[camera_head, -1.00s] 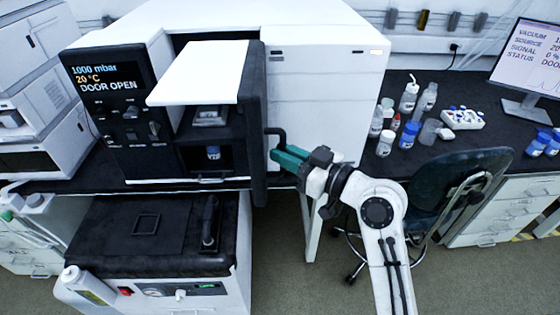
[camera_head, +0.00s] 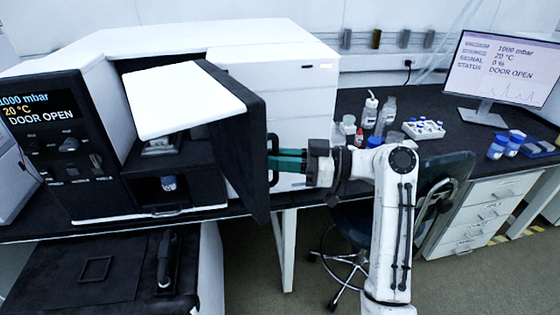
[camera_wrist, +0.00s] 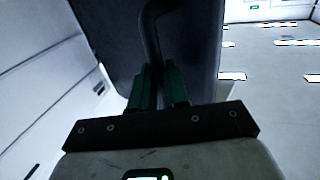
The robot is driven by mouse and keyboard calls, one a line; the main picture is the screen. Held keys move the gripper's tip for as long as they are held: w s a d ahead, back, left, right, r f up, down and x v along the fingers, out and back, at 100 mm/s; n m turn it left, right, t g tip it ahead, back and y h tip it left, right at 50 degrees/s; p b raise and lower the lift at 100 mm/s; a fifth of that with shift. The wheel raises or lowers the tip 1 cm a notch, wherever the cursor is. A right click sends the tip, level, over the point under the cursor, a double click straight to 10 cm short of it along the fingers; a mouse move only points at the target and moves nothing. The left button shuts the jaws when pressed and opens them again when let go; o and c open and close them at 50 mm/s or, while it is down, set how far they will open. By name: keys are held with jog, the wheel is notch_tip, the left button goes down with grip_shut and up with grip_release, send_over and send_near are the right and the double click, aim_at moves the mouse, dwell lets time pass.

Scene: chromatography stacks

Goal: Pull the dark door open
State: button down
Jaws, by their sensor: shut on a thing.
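The dark door (camera_head: 236,130) stands open on the right side of the instrument's chamber, swung outward, with its dark bar handle (camera_head: 272,148) on its right-hand face. My gripper (camera_head: 280,160) has green fingers and is shut on the handle. In the wrist view my gripper (camera_wrist: 157,85) closes around the handle's lower part, and the handle's bend (camera_wrist: 155,12) shows above the fingers. The dark door (camera_wrist: 190,50) fills the middle of that view. The chamber (camera_head: 180,180) is open and holds a small blue-capped vial (camera_head: 168,183).
The instrument's display (camera_head: 40,108) reads DOOR OPEN. A black-topped unit (camera_head: 100,270) stands below the bench. Bottles (camera_head: 370,112), a white rack (camera_head: 423,130) and a monitor (camera_head: 503,75) stand to the right. A chair (camera_head: 350,225) is behind my arm.

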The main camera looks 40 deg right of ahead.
jog(key=shift+w+a+r, duration=0.15)
jog(key=shift+w+a, duration=0.15)
jog(key=c, duration=1.5)
grip_release()
jog(key=shift+o, duration=0.5)
jog(key=shift+w+a, duration=0.15)
jog(key=shift+o, duration=1.4)
jog(key=shift+f, duration=0.2)
jog(key=shift+d, duration=0.25)
jog(key=shift+s+d, duration=0.15)
jog(key=shift+s, duration=0.15)
jog(key=b+v, duration=0.1)
jog(key=v, duration=0.9)
jog(key=shift+b, duration=0.4)
